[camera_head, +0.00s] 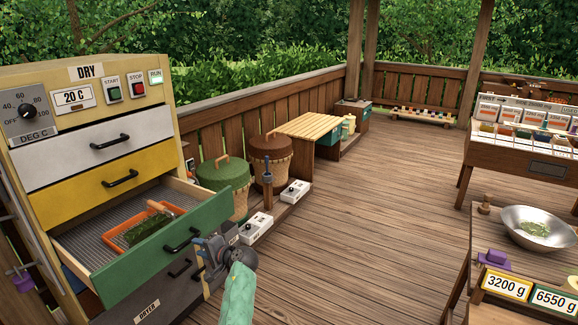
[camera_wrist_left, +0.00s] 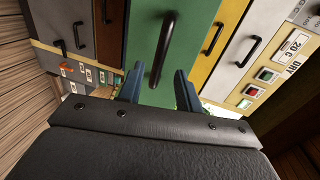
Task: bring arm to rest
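My left gripper (camera_head: 207,250) is in front of the open green drawer (camera_head: 150,262) of the dryer, close to its black handle (camera_head: 181,242). In the left wrist view the two fingers (camera_wrist_left: 159,88) are apart, with nothing between their tips. The handle (camera_wrist_left: 163,45) shows beyond the tips, and I cannot tell whether they touch it. My left arm (camera_head: 238,295) has a green sleeve. My right gripper is not in view.
The drawer holds an orange tray (camera_head: 128,226) of green leaves. The white drawer (camera_head: 90,145) and yellow drawer (camera_head: 95,190) above are shut. A table with a metal bowl (camera_head: 538,235) stands at right. Lidded baskets (camera_head: 222,178) line the railing. The middle floor is clear.

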